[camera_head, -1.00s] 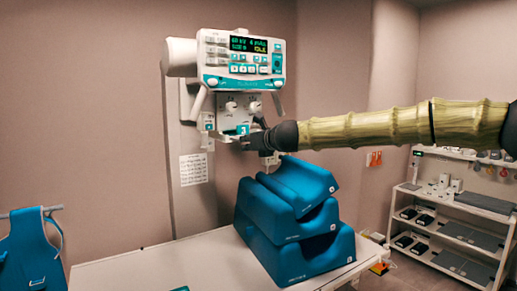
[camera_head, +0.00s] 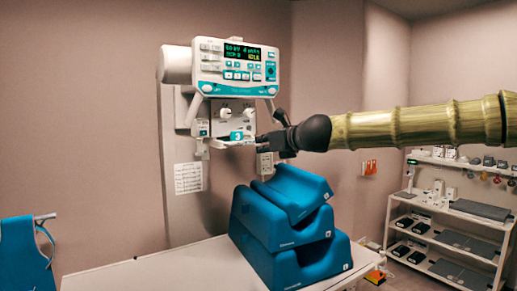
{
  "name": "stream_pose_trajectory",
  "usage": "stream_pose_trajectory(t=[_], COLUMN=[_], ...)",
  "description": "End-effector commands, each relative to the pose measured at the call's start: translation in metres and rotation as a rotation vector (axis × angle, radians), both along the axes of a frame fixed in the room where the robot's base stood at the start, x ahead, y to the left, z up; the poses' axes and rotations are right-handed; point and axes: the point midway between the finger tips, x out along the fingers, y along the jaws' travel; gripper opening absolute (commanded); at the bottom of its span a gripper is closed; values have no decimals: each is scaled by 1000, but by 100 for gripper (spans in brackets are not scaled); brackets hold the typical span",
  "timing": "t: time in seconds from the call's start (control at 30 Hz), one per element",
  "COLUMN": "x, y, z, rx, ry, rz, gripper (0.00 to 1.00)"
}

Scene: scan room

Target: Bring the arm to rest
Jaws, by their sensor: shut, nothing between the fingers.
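My gripper (camera_head: 270,138) is at the end of my arm, which reaches in from the right. It is shut and empty. Its dark fingers point left, toward the lower part of the wall-mounted scan unit (camera_head: 237,70). A small teal block marked 3 (camera_head: 237,136) sits at a white ledge under the unit, just left of the fingertips. I cannot tell from this view whether the fingertips touch the ledge or are in front of it.
Blue foam supports (camera_head: 290,235) are stacked on a white table (camera_head: 150,268) below my arm. A white shelf rack (camera_head: 450,225) stands at the right. A blue apron (camera_head: 22,258) hangs at the left. The table's left part is clear.

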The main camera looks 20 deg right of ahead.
Motion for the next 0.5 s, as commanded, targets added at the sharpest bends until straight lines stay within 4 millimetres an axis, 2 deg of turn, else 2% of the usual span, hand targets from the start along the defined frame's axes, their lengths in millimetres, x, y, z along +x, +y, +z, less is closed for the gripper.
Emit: stream_pose_trajectory(t=[0.33,0.43,0.5], x=[-8,-5,-1], y=[-3,2,8], z=[-3,-23,-50], rx=[-7,-54,-114], ry=[4,19,38], rz=[0,7,17], gripper=[0,0,0])
